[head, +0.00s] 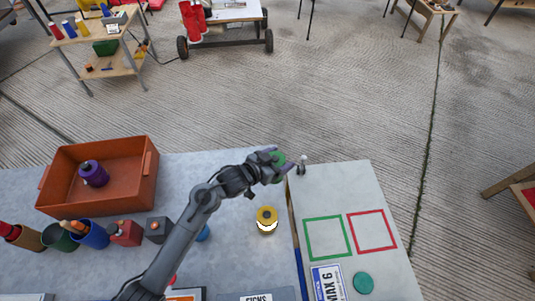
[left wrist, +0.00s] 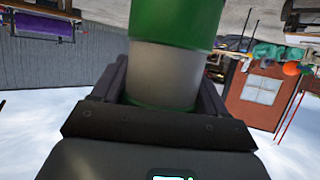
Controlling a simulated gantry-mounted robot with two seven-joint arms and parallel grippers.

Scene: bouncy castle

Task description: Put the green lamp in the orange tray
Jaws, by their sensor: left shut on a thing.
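The green lamp (head: 279,158) is in my left gripper (head: 279,166), near the far edge of the table in the head view. In the left wrist view, the lamp (left wrist: 178,25) shows a green body with a pale band, between the two fingers (left wrist: 160,95). The gripper is shut on it. I cannot tell whether the lamp touches the table. The orange tray (head: 118,198) stands at the left of the table, well left of the gripper, with a purple lamp (head: 93,173) in it. My right gripper is not in view.
A yellow lamp (head: 267,219) stands nearer on the table. A blue cup (head: 90,235) and other small items line the front left. At right is a pale board (head: 335,190) with green and red outlined squares. The table between tray and gripper looks clear.

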